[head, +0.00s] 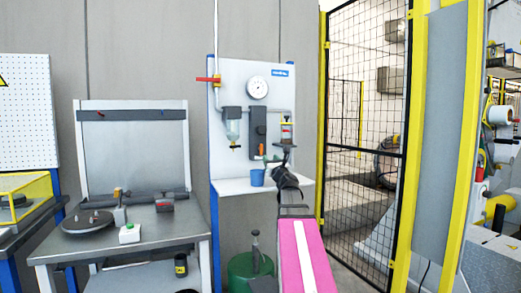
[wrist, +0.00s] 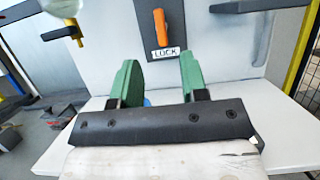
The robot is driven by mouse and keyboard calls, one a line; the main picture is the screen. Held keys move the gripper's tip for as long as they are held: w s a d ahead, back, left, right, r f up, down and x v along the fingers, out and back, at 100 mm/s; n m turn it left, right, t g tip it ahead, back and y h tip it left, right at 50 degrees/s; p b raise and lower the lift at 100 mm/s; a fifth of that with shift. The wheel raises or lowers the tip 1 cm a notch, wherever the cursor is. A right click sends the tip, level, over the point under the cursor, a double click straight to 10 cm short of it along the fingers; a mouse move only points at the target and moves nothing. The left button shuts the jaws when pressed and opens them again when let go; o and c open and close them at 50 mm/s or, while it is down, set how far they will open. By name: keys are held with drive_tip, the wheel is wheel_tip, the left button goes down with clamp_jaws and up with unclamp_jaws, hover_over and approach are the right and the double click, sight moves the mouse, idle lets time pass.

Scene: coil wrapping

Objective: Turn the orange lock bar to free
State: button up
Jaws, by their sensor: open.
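The orange lock bar (wrist: 160,27) stands nearly upright, tilted a little, on a dark grey plate (wrist: 145,12) in the wrist view. A white label reading LOCK (wrist: 166,53) is just below it. In the head view the lock bar (head: 262,149) shows small on the board, at the lower part of the dark plate. My gripper (wrist: 160,64) has two green fingers spread apart with nothing between them. The bar appears above and beyond the gap between the fingers, apart from them. In the head view my gripper (head: 273,161) is partly hidden by my wrist.
A white shelf (head: 232,187) juts out below the board, with a blue cup (head: 257,177) on it. A bench (head: 170,235) stands left, a mesh fence (head: 365,110) right.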

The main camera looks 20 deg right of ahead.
sight(262, 147)
drive_tip(key=x, duration=1)
drive_tip(key=shift+w+r, duration=0.1)
drive_tip(key=shift+w, duration=0.1)
clamp_jaws()
